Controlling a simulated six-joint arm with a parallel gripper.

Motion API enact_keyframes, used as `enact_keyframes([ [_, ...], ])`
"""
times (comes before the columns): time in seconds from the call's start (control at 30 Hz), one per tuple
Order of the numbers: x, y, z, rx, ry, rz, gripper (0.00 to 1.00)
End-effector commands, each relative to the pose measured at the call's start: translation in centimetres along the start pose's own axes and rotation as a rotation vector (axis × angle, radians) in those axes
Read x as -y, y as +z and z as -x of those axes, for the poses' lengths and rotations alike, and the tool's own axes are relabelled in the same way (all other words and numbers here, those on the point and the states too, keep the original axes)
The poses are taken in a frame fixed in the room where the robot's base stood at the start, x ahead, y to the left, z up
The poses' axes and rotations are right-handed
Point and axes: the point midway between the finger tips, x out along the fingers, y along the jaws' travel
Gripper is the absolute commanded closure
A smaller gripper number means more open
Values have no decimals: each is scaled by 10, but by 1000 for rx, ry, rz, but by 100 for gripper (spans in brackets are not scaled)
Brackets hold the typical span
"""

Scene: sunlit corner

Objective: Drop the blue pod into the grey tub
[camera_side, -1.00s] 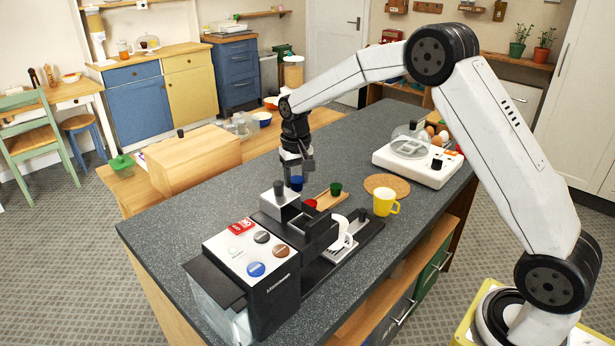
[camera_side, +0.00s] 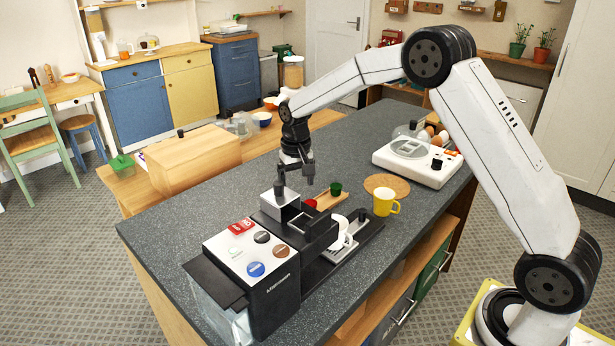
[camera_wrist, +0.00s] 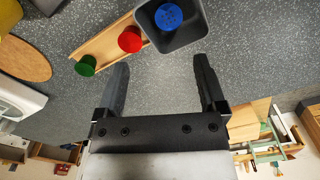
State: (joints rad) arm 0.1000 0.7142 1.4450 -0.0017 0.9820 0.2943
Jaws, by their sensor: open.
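The blue pod (camera_wrist: 169,16) shows in the wrist view inside the outline of the grey tub (camera_wrist: 186,37), between its walls. Whether it rests on the tub's bottom I cannot tell. My gripper (camera_wrist: 162,66) is open, with nothing between its fingers; the tub lies just beyond the fingertips in that view. In the side view my gripper (camera_side: 302,180) hangs above the counter behind the coffee machine (camera_side: 262,265). The blue pod and tub do not show there; the machine seems to hide them.
A wooden board (camera_wrist: 101,43) beside the tub carries a red pod (camera_wrist: 130,39) and a green pod (camera_wrist: 86,66). A yellow mug (camera_side: 384,202) stands near a round cork mat (camera_side: 387,184). A white appliance (camera_side: 418,163) stands farther back. The counter's far left part is clear.

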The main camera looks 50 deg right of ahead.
Motion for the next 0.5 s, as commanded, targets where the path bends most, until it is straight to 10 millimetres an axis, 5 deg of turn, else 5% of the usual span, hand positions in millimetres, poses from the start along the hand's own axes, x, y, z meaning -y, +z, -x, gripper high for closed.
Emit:
enact_keyframes([
  [0.5, 0, -1, 49, -3, -1, 0, 10],
])
